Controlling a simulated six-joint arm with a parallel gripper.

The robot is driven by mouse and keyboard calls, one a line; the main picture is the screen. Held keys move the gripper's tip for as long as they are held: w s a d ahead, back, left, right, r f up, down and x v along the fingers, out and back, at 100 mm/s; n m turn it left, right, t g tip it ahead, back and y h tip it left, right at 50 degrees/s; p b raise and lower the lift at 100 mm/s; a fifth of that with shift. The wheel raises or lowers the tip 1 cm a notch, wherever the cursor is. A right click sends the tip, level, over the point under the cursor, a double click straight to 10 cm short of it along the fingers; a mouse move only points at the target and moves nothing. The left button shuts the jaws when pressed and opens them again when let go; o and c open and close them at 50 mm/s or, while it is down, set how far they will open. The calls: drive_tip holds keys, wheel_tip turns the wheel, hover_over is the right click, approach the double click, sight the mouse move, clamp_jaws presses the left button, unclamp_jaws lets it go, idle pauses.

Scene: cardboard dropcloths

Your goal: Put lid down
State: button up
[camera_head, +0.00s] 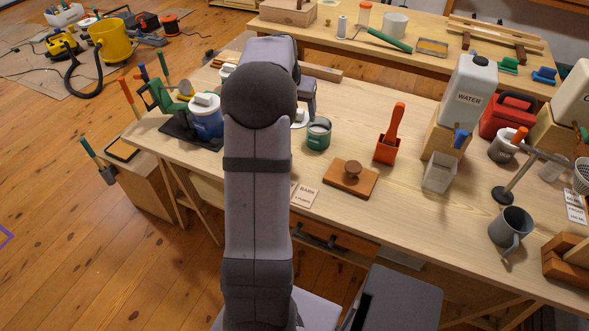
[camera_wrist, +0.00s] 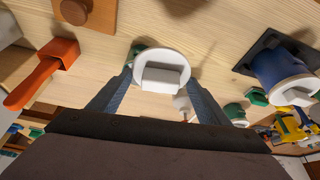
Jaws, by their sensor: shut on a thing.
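A white round lid (camera_wrist: 181,58) with a block-shaped handle is between the fingertips of my gripper (camera_wrist: 160,82) in the wrist view. My gripper is shut on it. In the head view a white edge of the lid (camera_head: 299,119) shows just right of my arm, which hides most of my gripper. A green tin (camera_head: 318,136) stands open on the bench, right of the lid. In the wrist view the lid hides most of the tin, leaving a green edge (camera_wrist: 136,51). I cannot tell how high the lid is above the bench.
A blue jar (camera_head: 206,121) with a white top stands left on a dark mat. A wooden block with a knob (camera_head: 350,178) lies nearer me, and an orange scoop (camera_head: 387,149) stands to the right. Labelled cards (camera_head: 304,195) lie near the front edge.

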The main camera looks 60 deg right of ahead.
drive_tip(key=shift+m+g, duration=0.3)
drive_tip(key=shift+m, duration=0.4)
drive_tip(key=shift+s+a+f+p, duration=0.2)
drive_tip(key=shift+a+f, duration=0.3)
drive_tip(key=shift+f, duration=2.3)
drive_tip(key=shift+s+a+f+p, duration=0.2)
drive_tip(key=shift+a+f, duration=0.3)
drive_tip(key=shift+f, duration=2.25)
drive_tip(key=shift+s+a+f+p, duration=0.1)
drive_tip(key=shift+s+a+f, duration=0.3)
drive_tip(key=shift+f, duration=2.4)
drive_tip(key=shift+w+a, duration=0.1)
drive_tip(key=shift+w, duration=0.05)
drive_tip(key=shift+f, duration=0.15)
drive_tip(key=o, duration=1)
